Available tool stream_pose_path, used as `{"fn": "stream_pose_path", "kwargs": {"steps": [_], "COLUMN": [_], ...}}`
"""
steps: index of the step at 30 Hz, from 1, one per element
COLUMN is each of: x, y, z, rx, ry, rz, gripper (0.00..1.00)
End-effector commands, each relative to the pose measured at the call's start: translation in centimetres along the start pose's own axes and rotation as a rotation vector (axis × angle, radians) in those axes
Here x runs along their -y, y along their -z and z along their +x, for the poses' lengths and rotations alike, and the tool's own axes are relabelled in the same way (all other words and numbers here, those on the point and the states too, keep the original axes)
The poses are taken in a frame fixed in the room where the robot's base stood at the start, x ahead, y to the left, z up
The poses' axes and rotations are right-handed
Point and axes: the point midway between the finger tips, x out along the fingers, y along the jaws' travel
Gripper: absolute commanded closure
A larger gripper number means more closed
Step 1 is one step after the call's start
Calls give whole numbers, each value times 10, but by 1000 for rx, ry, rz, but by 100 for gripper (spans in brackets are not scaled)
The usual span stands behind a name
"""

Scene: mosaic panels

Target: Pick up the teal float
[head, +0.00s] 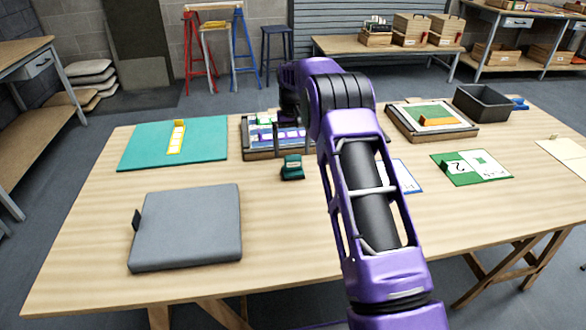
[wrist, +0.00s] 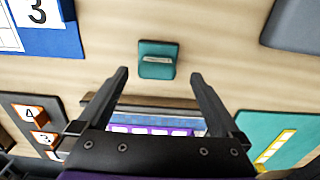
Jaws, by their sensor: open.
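The teal float (head: 292,168) is a small teal block on the wooden table, just in front of the framed mosaic tray (head: 250,152). In the wrist view the float (wrist: 157,48) lies just beyond the fingertips, roughly centred between them, with a pale strip on its face. My gripper (wrist: 159,75) is open, with nothing between its dark fingers. In the head view my purple arm hides most of the gripper, which hangs over the tray area. I cannot tell its exact height above the table.
A teal mat (head: 205,140) with a yellow strip lies left of the tray, and a grey slab (head: 190,230) at front left. A green-and-white card (head: 490,165), a framed panel (head: 404,122) and a black bin (head: 485,100) are right. The table around the float is clear in front.

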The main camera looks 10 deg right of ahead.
Motion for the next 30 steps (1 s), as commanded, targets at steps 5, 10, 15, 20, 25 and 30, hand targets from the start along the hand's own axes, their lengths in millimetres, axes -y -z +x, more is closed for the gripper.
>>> {"fn": "stream_pose_path", "kwargs": {"steps": [5,10,15,20,25,30], "x": [-5,-4,-4,-4,-4,-4], "y": [5,5,5,5,5,5], "z": [27,44,44,44,44,44], "rx": [3,0,-1,-1,-1,-1], "ry": [0,0,0,0,0,0], "rz": [1,0,0,0,0,0], "gripper": [0,0,0,25,56,86]}}
